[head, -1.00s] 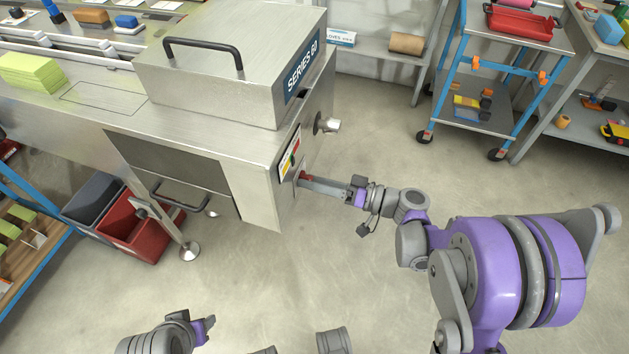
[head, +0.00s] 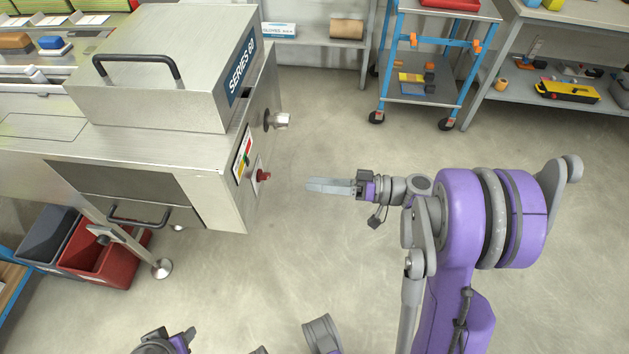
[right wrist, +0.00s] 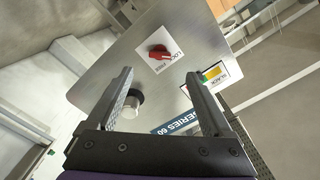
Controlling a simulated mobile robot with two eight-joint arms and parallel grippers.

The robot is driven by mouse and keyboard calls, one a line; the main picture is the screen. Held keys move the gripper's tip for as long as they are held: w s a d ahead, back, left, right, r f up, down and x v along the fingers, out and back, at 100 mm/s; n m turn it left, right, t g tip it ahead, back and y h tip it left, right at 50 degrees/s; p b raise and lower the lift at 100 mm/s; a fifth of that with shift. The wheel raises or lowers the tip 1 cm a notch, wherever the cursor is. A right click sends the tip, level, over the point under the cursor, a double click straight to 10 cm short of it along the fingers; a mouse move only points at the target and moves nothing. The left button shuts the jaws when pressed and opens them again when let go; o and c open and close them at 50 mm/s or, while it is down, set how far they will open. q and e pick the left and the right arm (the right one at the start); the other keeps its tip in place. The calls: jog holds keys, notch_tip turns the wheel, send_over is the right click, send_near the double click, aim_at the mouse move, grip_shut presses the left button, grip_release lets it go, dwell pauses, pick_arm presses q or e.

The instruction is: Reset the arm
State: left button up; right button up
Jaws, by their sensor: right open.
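My right gripper (head: 310,186) is open and empty. It points left at the end of my purple arm and stands apart from the steel machine's end panel. In the right wrist view its two fingers (right wrist: 160,88) are spread, with nothing between them but the view of the panel. A red rotary switch (head: 263,175) sits on the panel to the gripper's left; it also shows in the right wrist view (right wrist: 160,53). My left gripper (head: 188,336) is at the bottom edge, small and partly cut off, so its jaw state is unclear.
The steel machine (head: 205,85) fills the upper left, with a metal knob (head: 277,119) on its end. Red (head: 85,262) and grey (head: 48,235) bins stand beneath it. A blue cart (head: 425,80) and grey shelves stand behind. The floor around my right gripper is clear.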

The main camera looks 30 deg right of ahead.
dwell(0.3)
jog(key=s+a+f+m+g+h, duration=0.2)
jog(key=s+a+f+g+h, duration=0.45)
jog(key=a, duration=0.25)
jog(key=s+d+t+h, duration=0.1)
jog(key=s+d+h, duration=0.4)
jog(key=s+h, duration=0.45)
pick_arm(q)
notch_tip(320, 180, up, 21)
jog(key=w+t+p, duration=0.1)
jog(key=p, duration=1.8)
jog(key=shift+w+r, duration=0.2)
jog(key=shift+w, duration=0.2)
pick_arm(e)
notch_tip(320, 180, up, 21)
jog(key=w+y, duration=0.1)
jog(key=w, duration=0.1)
jog(key=shift+r+t, duration=0.2)
jog(key=shift+t, duration=0.25)
